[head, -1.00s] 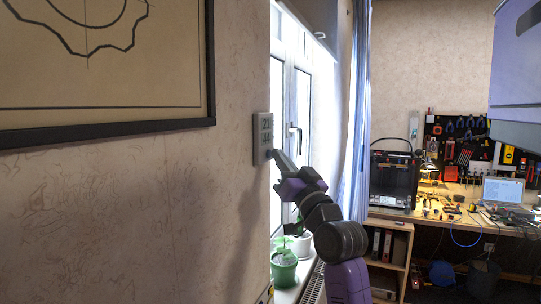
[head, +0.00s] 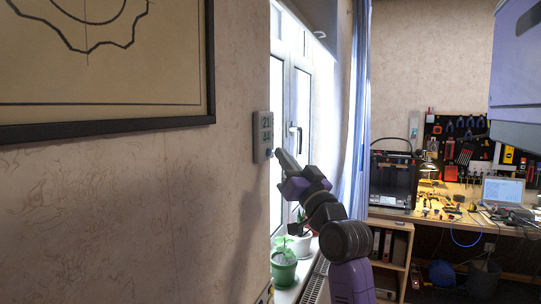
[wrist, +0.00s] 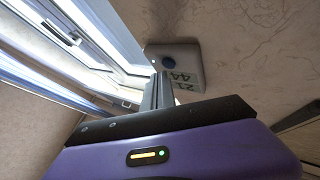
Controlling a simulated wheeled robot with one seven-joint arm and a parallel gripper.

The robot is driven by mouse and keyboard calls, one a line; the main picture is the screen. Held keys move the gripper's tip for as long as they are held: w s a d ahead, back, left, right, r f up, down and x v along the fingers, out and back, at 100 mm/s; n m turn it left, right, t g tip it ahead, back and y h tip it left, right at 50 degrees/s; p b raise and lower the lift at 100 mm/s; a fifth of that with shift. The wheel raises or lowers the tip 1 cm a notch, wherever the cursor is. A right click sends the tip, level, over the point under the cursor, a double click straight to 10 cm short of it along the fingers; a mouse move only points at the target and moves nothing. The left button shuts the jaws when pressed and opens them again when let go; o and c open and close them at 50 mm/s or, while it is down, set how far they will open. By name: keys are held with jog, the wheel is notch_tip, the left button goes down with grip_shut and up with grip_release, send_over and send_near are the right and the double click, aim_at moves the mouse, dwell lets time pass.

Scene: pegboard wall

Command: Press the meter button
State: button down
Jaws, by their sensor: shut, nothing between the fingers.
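The meter (head: 262,136) is a small pale box on the wall beside the window, with dark digits on its face. In the wrist view the meter (wrist: 180,60) shows digits that look like 21 and 44. Its round dark blue button (wrist: 169,62) is in plain sight there. My gripper (head: 277,153) is shut and empty, its fingertips close to the lower part of the meter. In the wrist view my gripper (wrist: 162,76) points at the button, with the tips just short of it in the picture. I cannot tell whether they touch it.
A framed drawing (head: 110,128) hangs on the wall to the left. The window (head: 292,110) is right of the meter, with potted plants (head: 284,270) on the sill below. A workbench with a 3D printer (head: 393,180) and a laptop (head: 502,190) stands farther back.

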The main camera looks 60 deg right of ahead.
jog(key=s+b, duration=0.1)
jog(key=s, duration=0.5)
jog(key=shift+d+b, duration=0.2)
jog(key=shift+b, duration=0.1)
dwell(0.5)
